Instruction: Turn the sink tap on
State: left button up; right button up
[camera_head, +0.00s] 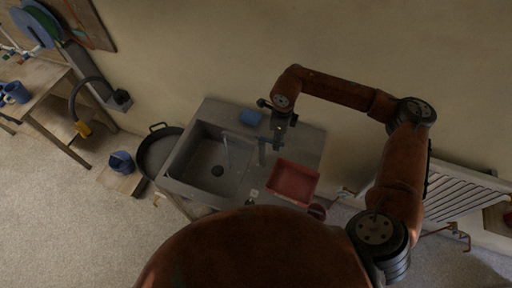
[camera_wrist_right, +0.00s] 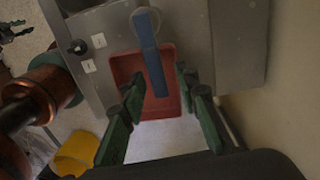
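The grey sink (camera_head: 186,170) stands against the wall, with its basin on the left and a drainer on the right. The grey tap (camera_head: 262,148) rises between them, partly hidden near my right gripper. A thin pale streak shows over the basin; I cannot tell whether it is the spout or water. My right gripper (camera_head: 279,135) hangs over the back of the sink, just right of the tap. In the wrist view its green fingers (camera_wrist_right: 158,105) are spread open. A blue bar-shaped lever (camera_wrist_right: 152,55) reaches between them, with no clear contact. My left gripper is out of view.
A red tray (camera_head: 292,182) lies on the drainer, close to the tap. A dark round pan (camera_head: 158,150) stands left of the sink. The wall is close behind my right gripper.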

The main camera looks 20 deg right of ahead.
notch_tip(320, 180, up, 9)
jog(key=p, duration=0.3)
dwell(0.7)
